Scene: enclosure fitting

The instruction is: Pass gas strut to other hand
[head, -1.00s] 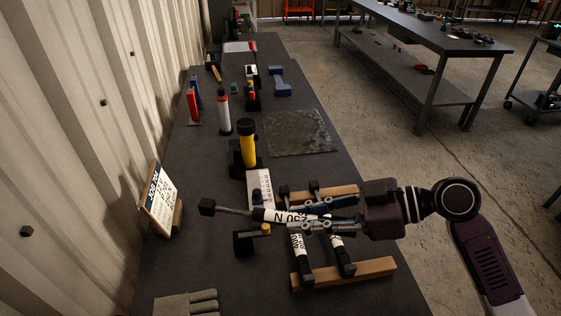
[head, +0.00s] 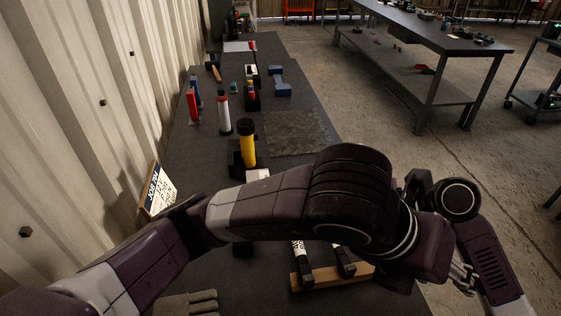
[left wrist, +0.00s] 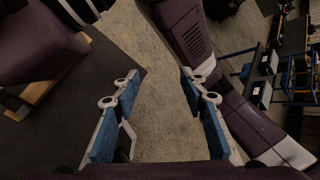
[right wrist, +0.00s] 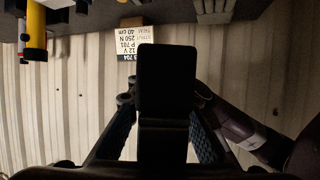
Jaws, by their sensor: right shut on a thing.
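A gas strut (right wrist: 165,85) is in my right gripper (right wrist: 163,98); its black end block fills the middle of the right wrist view and hides the rest of it. In the head view, my left arm covers that gripper and strut. My left gripper (head: 462,274) is at the right in the head view, beyond the bench edge. In the left wrist view its blue-padded fingers (left wrist: 160,90) are wide apart, with only floor and part of my right arm behind them. It is not touching the held strut.
Two other struts (head: 343,260) lie across a wooden rail (head: 325,277) on the bench. A job card (head: 160,190) leans by the wall. A yellow cylinder (head: 247,148) stands behind my left arm. A glove (head: 188,305) lies at the front. The dark mat (head: 300,132) is bare.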

